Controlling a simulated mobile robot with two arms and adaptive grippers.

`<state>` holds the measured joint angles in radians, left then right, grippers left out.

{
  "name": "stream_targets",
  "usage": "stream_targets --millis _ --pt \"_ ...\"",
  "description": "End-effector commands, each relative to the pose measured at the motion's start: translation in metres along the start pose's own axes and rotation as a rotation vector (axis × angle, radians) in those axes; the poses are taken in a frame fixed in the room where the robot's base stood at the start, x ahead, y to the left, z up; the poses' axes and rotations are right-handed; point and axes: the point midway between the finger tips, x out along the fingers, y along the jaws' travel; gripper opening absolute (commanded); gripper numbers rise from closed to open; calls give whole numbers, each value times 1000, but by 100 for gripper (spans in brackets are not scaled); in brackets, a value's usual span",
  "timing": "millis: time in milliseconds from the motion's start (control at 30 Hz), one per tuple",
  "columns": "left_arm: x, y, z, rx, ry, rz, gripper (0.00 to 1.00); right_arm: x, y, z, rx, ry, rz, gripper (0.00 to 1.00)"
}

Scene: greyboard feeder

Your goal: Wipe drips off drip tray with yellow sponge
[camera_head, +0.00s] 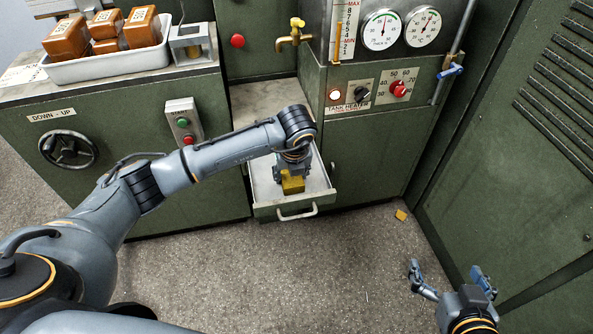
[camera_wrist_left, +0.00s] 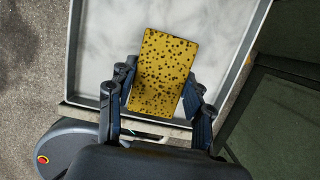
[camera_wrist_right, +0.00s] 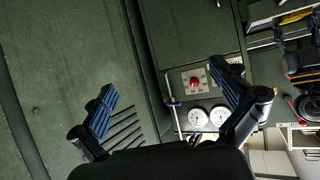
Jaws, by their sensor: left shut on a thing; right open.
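The drip tray (camera_head: 318,186) is a pale, shallow drawer with a green front and handle, pulled out below the brass tap. Its white floor also shows in the left wrist view (camera_wrist_left: 105,50), with faint grey smears. My left gripper (camera_head: 291,176) is over the tray, shut on the yellow sponge (camera_head: 292,186). The spotted sponge (camera_wrist_left: 165,70) sits between the two fingers in the left wrist view and is low over the tray floor; I cannot tell whether it touches. My right gripper (camera_head: 450,278) is open and empty at the lower right, away from the tray.
A brass tap (camera_head: 294,36) juts out above the tray's back. A small yellow piece (camera_head: 400,214) lies on the floor right of the tray. A green cabinet (camera_head: 520,150) stands at the right.

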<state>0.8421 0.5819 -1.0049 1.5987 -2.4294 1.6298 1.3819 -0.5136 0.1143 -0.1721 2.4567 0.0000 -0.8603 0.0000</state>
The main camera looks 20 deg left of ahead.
Motion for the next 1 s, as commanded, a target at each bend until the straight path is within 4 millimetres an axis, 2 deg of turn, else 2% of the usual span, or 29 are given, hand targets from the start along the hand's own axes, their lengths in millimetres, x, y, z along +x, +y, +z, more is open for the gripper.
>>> stream_targets --millis 267,533,1000 --pt "1 22 0 0 0 2 25 -6 3 21 1 -115 7 100" --pt "2 25 -1 1 1 2 25 -8 4 29 1 -149 9 100" --pt "3 -5 -2 2 2 -2 25 2 -2 -8 0 47 -3 100"
